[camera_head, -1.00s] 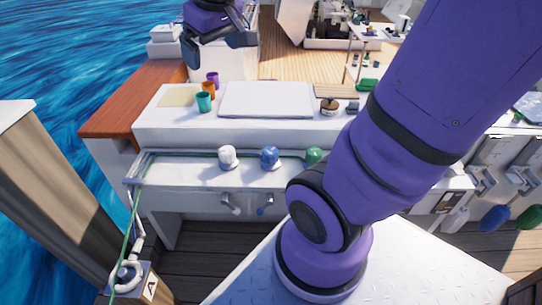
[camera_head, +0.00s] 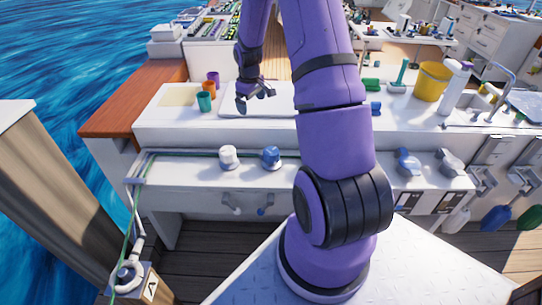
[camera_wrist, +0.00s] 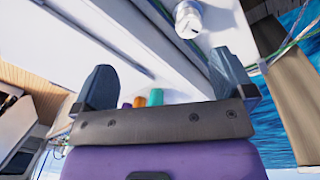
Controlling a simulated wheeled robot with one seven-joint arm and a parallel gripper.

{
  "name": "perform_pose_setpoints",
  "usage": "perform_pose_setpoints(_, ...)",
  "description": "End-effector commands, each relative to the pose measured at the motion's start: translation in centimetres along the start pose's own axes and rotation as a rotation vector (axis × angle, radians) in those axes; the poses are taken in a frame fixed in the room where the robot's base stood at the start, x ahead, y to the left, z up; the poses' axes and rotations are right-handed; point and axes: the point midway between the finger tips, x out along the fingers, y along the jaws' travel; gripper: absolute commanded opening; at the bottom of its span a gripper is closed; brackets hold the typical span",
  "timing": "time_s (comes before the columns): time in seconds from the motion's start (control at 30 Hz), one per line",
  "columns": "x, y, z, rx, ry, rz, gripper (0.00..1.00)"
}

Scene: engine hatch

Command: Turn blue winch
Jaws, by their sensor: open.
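The blue winch (camera_head: 271,157) stands on the white ledge, to the right of the white winch (camera_head: 229,157). My gripper (camera_head: 256,100) is open and empty, above the white counter behind the winches and apart from the blue winch. In the wrist view my gripper's fingers (camera_wrist: 163,75) are spread wide with nothing between them. The white winch also shows in the wrist view (camera_wrist: 188,18), near its top edge; I cannot make out the blue winch there. My arm covers the ledge to the right of the blue winch.
Purple, orange (camera_head: 208,89) and teal (camera_head: 204,101) cups stand on the counter left of my gripper. A green rope (camera_head: 133,213) runs along the ledge's left end. A yellow bucket (camera_head: 432,82) and a blue-handled lever (camera_head: 408,162) are on the right.

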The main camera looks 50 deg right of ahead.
Motion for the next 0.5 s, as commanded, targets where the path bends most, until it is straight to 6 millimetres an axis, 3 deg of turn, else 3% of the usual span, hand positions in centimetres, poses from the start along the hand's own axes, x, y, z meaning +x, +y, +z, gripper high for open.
perform_pose_setpoints(0.03, 2.6, 0.9, 0.6, 0.001, -0.015, -0.014, 1.0)
perform_pose_setpoints(0.1, 5.7, 2.0, 1.2, -0.006, -0.027, -0.029, 1.0)
perform_pose_setpoints(0.3, 13.4, 4.1, 3.4, -0.023, -0.049, -0.065, 1.0)
perform_pose_setpoints(0.5, 17.5, 4.8, 4.8, -0.031, -0.056, -0.085, 1.0)
